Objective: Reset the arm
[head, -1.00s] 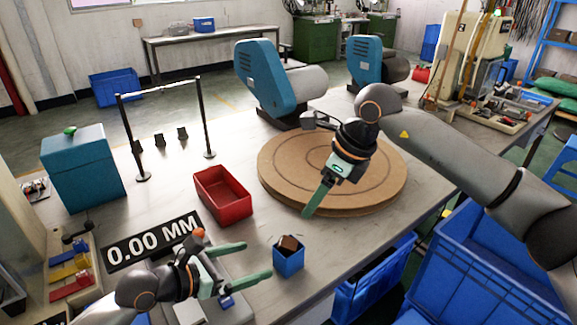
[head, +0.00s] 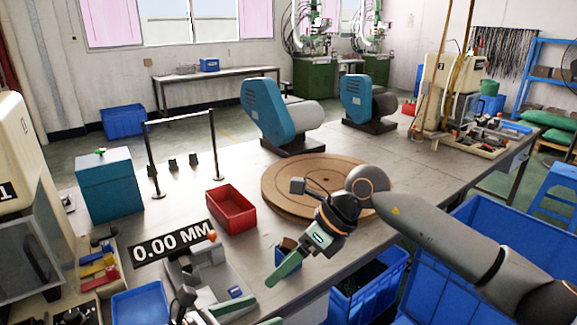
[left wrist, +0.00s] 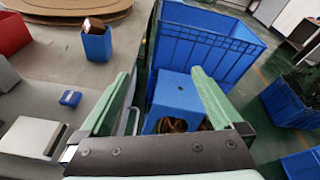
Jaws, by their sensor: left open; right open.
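My left gripper (head: 245,312) is at the bottom edge of the head view, partly cut off. The left wrist view shows its two green fingers (left wrist: 165,90) spread wide with nothing held between them. They are over the table's front edge, with blue bins below. My right gripper (head: 284,268) hangs over the front of the table with its green fingers pointing down-left. Its fingers overlap in this view, and no held object shows. It partly hides a small blue box (head: 287,245), which shows fully with a brown thing inside in the left wrist view (left wrist: 97,45).
A red tray (head: 231,210) and a round wooden disc (head: 285,180) lie on the table. A grey fixture (head: 205,272) stands near the 0.00 MM display (head: 172,244). Large blue bins (head: 480,290) stand below the table's front edge. The table middle is mostly clear.

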